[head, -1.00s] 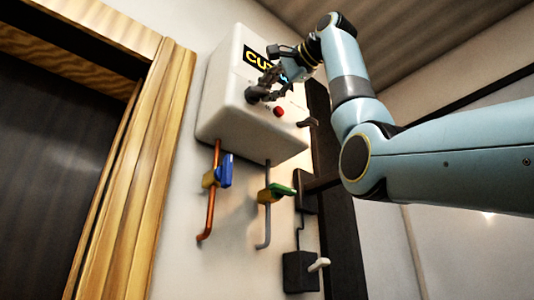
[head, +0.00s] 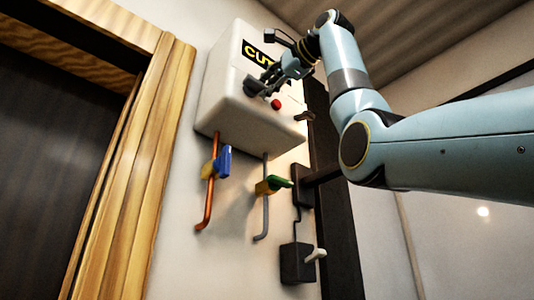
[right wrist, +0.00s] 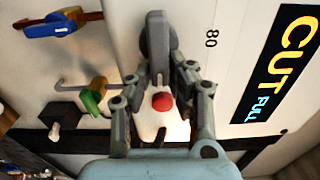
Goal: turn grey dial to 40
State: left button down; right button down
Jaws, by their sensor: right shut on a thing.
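The grey dial (right wrist: 157,45) is on the front of the white box (head: 222,112) on the wall. It also shows in the head view (head: 250,88), partly covered by my right gripper. My right gripper (right wrist: 160,72) is shut on the dial's raised bar, one finger on each side. In the right wrist view the bar runs nearly up and down. The number 80 (right wrist: 211,38) is printed to the right of the dial; no other number is readable. My left gripper is not in view.
A red button (right wrist: 162,101) is close to the dial. A "CUT FULL" label (right wrist: 283,60) is on the box. Below hang pipes with a blue lever (head: 223,163) and a green lever (head: 278,183), and a black switch box (head: 298,264). A wooden door frame (head: 140,150) stands left.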

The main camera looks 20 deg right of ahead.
jog(key=shift+f, duration=0.1)
jog(key=c, duration=1.2)
grip_release()
jog(key=shift+c, duration=0.2)
jog(key=v, duration=1.2)
jog(key=shift+w, duration=0.1)
